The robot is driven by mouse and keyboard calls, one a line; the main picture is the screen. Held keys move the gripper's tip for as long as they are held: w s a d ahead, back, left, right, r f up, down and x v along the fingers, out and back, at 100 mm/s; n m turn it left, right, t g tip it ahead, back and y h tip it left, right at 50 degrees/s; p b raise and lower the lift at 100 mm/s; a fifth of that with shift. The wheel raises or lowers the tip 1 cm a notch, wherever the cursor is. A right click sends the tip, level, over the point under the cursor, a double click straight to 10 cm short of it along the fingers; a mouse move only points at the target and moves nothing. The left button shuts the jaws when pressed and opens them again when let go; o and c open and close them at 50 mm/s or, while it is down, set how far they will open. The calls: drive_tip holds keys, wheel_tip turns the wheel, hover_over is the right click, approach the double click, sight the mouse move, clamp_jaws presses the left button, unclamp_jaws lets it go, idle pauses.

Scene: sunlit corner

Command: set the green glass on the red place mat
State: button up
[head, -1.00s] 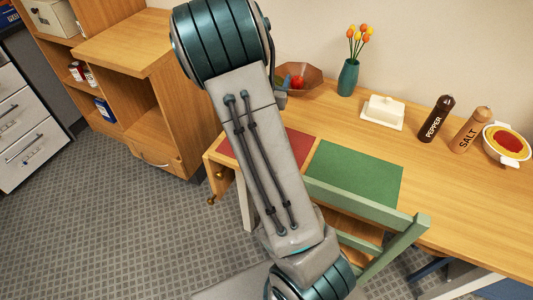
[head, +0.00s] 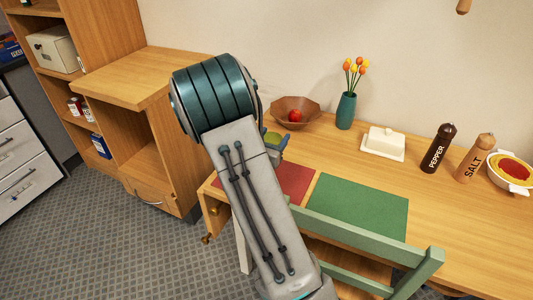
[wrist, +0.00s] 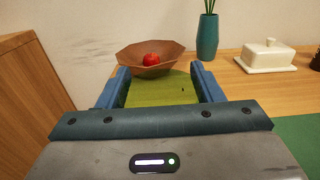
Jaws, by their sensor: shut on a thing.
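The green glass (wrist: 160,90) is between the two blue fingers of my gripper (wrist: 160,88) in the wrist view, and the fingers are shut on it. In the head view a small part of the green glass (head: 272,137) shows beside my gripper (head: 279,146), just behind the red place mat. My arm hides the rest. The red place mat (head: 294,180) lies at the table's left end, partly covered by my arm. I cannot tell whether the glass touches the table. The wrist view does not show the red mat.
A brown bowl (head: 305,107) with a red apple (head: 295,115) stands behind the glass. A teal vase (head: 345,110), butter dish (head: 383,143), pepper mill (head: 438,148) and salt mill (head: 476,158) stand further right. A green mat (head: 358,208) and green chair (head: 375,232) are beside the red mat.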

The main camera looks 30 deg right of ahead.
drive_tip(key=shift+a+f, duration=0.75)
drive_tip(key=shift+a, duration=0.3)
drive_tip(key=shift+f, duration=1.9)
drive_tip(key=shift+f+b, duration=0.2)
drive_tip(key=shift+b, duration=0.15)
drive_tip(key=o, duration=1.5)
drive_tip(key=shift+r, duration=0.1)
